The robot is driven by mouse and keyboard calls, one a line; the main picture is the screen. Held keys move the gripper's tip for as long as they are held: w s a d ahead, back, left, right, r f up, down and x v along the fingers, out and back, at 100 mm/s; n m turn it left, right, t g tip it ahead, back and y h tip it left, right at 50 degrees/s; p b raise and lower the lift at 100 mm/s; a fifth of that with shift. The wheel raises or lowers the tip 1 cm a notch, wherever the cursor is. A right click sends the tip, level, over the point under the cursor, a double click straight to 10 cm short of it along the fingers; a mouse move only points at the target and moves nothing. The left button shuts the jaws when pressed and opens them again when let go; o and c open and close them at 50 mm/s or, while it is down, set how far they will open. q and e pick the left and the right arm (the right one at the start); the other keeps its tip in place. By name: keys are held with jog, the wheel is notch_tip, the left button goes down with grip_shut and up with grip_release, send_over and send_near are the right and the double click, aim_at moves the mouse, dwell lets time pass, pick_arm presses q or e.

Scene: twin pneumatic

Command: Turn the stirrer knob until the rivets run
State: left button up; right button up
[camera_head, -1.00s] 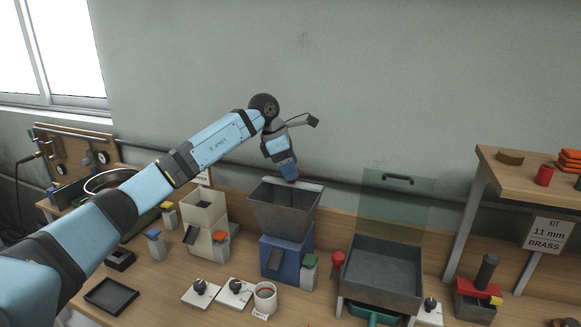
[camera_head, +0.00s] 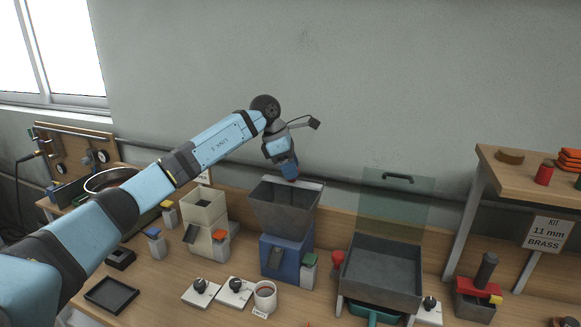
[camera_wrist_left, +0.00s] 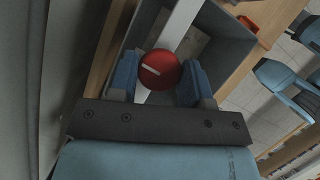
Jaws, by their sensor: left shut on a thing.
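The stirrer knob (camera_wrist_left: 158,70) is red and round with a white pointer line, seen in the left wrist view on a pale bar across the hopper. My left gripper (camera_wrist_left: 158,82) is shut on it, with a blue finger at each side. In the head view my left gripper (camera_head: 291,178) points down at the back rim of the grey hopper (camera_head: 268,212), which sits on a blue feeder body (camera_head: 270,252); the knob is mostly hidden there. I cannot make out rivets in the hopper or coming from its chute. My right gripper is out of view.
A beige feeder (camera_head: 203,215) stands left of the hopper. A grey tray (camera_head: 380,275) with a clear raised guard is to the right. A wooden shelf (camera_head: 525,180) is at right.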

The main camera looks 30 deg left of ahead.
pick_arm(q)
jog(key=m+g, duration=0.1)
jog(key=m, duration=0.2)
jog(key=m+g, duration=0.1)
jog(key=m, duration=0.2)
jog(key=shift+w+m, duration=0.1)
jog(key=shift+m, duration=0.2)
jog(key=m+g, duration=0.1)
jog(key=m, duration=0.2)
jog(key=shift+m+g, duration=0.4)
jog(key=m+g, duration=0.1)
jog(key=m, duration=0.3)
jog(key=shift+w+y+b, duration=0.1)
jog(key=shift+y+b, duration=0.2)
jog(key=shift+r+m+g+y, duration=0.15)
jog(key=shift+m+g+y, duration=0.25)
jog(key=shift+m, duration=0.7)
jog(key=m+y+p, duration=0.1)
jog(key=m+p, duration=0.1)
jog(key=m, duration=0.1)
jog(key=shift+m+g, duration=0.3)
jog(key=shift+g, duration=0.1)
jog(key=shift+d+m+y+p, duration=0.1)
jog(key=shift+m+y+p, duration=0.6)
jog(key=shift+m, duration=1.2)
